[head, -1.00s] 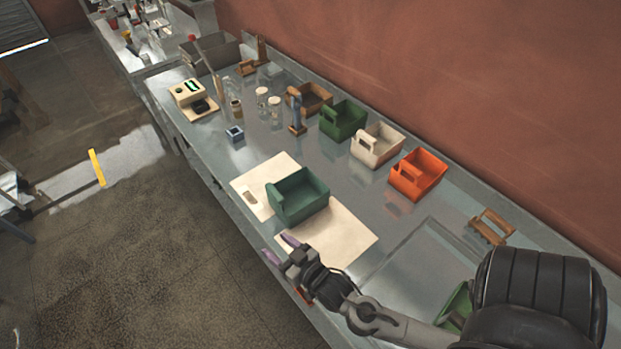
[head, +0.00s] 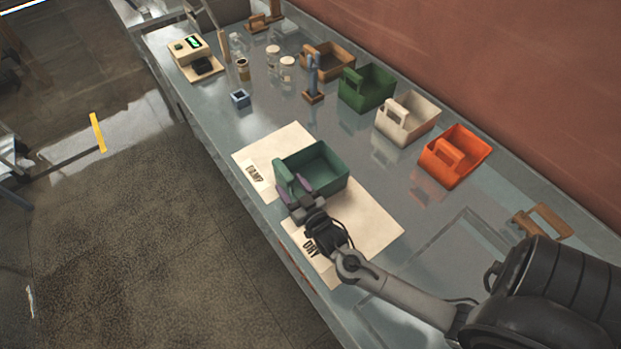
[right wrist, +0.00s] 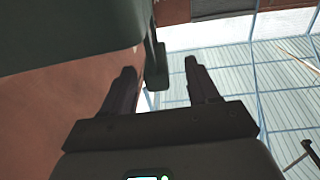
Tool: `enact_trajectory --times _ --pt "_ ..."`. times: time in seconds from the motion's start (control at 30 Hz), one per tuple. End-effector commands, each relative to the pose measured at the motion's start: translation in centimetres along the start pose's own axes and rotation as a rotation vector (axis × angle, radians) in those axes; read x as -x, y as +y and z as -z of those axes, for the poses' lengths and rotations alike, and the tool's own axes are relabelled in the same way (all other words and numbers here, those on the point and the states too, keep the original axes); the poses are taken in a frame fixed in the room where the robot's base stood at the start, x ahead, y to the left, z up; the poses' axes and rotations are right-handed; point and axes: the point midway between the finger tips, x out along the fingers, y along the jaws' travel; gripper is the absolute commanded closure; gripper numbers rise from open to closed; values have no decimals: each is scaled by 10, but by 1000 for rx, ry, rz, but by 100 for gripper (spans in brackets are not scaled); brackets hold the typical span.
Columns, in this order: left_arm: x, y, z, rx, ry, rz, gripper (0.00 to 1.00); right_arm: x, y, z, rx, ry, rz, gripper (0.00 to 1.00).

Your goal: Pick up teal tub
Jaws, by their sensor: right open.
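The teal tub (head: 322,172) sits upright on the cream mats on the metal bench in the head view, its handle side facing the front left. My right gripper (head: 291,190) is open at the tub's near side, with its purple-tinted fingers close by the handle. In the right wrist view the two dark fingers (right wrist: 158,88) stand apart, and a dark green tub part (right wrist: 155,55) reaches down between and beyond them. I cannot tell whether they touch it. My left gripper is not in view.
Orange (head: 457,158), white (head: 408,122), green (head: 367,90) and brown (head: 328,62) tubs line the wall side. The bench between tub and row is clear.

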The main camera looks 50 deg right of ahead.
Motion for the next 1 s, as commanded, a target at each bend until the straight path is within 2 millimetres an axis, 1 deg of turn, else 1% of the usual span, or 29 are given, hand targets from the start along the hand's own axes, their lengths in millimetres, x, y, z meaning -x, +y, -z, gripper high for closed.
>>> enact_trajectory --times 0.23,0.4,0.53,0.67,0.87,0.9,0.97,1.0 --pt "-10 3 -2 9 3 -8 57 -15 2 -2 1 2 0 40" --pt "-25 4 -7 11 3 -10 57 -37 5 -2 0 4 0 40" --pt "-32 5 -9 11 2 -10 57 -51 4 -1 0 2 0 40" --pt "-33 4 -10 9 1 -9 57 -57 4 1 0 0 0 40" --pt "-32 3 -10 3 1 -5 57 -57 4 1 0 -1 0 40" --pt "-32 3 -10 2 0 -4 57 -57 4 1 0 -1 1 44" --pt "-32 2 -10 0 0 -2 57 -57 4 1 0 -1 1 53" --pt "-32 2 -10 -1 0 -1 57 -57 4 1 0 -1 1 59"
